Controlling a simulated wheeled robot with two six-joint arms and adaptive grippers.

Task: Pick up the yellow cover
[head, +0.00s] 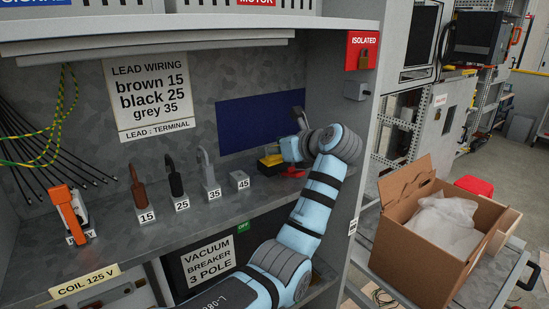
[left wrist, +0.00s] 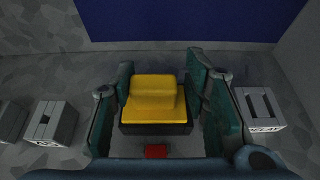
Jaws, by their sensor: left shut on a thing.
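The yellow cover (head: 268,160) is at the right end of the cabinet shelf, partly hidden by my left gripper (head: 287,157). In the left wrist view, the yellow cover (left wrist: 153,100) has a stepped top and a dark lower edge. The fingers of my left gripper (left wrist: 160,92) stand on either side of it, and the gripper is shut on it. Whether the cover rests on the shelf or is lifted cannot be told. A small red part (left wrist: 156,152) shows in front of it. My right gripper is not in view.
Labelled stands for 15 (head: 146,213), 25 (head: 181,203), 35 (head: 212,191) and 45 (head: 239,182) line the shelf to the left. A blue panel (head: 245,122) is behind. The cabinet side wall (head: 345,100) is close on the right. A cardboard box (head: 420,245) stands outside.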

